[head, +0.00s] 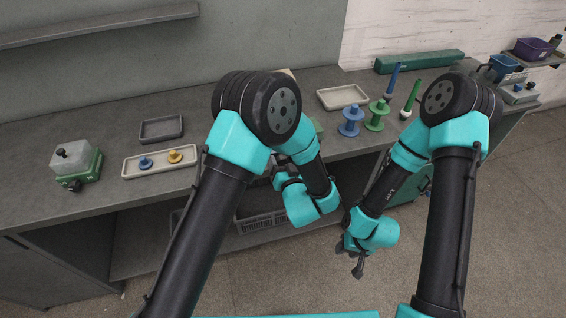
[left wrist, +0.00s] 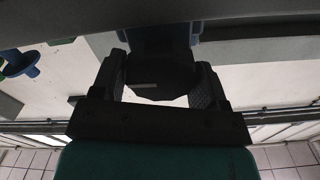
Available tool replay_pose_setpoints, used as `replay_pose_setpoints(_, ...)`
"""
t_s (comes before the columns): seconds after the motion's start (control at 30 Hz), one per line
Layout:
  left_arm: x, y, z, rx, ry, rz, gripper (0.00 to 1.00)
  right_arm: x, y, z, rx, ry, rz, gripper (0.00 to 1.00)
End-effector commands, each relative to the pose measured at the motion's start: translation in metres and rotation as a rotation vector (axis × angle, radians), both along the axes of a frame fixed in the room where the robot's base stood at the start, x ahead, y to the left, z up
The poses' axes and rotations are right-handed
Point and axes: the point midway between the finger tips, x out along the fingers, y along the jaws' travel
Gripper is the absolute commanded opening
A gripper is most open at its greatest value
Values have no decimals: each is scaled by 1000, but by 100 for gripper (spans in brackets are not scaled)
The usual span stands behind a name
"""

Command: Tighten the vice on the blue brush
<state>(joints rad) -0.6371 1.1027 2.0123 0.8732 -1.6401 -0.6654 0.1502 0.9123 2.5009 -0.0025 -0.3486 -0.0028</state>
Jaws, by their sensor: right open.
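A blue upright stick with a pale lower end, which looks like the blue brush (head: 392,81), stands at the back right of the bench in the head view. I cannot make out the vice in the head view; my left arm covers part of the bench. My left gripper (head: 278,172) is mostly hidden by its wrist there. In the left wrist view its fingers (left wrist: 160,88) sit against both sides of a dark faceted knob (left wrist: 158,80), with a dark blue part (left wrist: 155,38) beyond it. My right gripper (head: 356,264) is open and empty, in front of the bench.
A blue spool (head: 351,121), a green spool (head: 376,117) and a green brush-like stick (head: 411,98) stand on the right. A beige tray (head: 343,97) lies behind them. On the left are a dark tray (head: 161,129), a pale tray (head: 136,169) and a green-based box (head: 86,170).

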Motion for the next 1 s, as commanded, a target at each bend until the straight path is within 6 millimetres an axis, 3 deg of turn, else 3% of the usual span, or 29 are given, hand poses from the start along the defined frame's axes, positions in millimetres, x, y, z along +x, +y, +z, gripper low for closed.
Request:
replay_pose_setpoints(0.2, 0, 0, 0, 0, 0, 0, 87, 0, 0, 0, 0, 0, 0, 43)
replay_pose_setpoints(0.57, -6, -2, 0, 0, 2, -2, 87, 0, 0, 0, 0, 0, 0, 43)
replay_pose_setpoints(1.0, -63, -17, 0, 1, 1, -2, 87, 0, 0, 0, 0, 0, 0, 43)
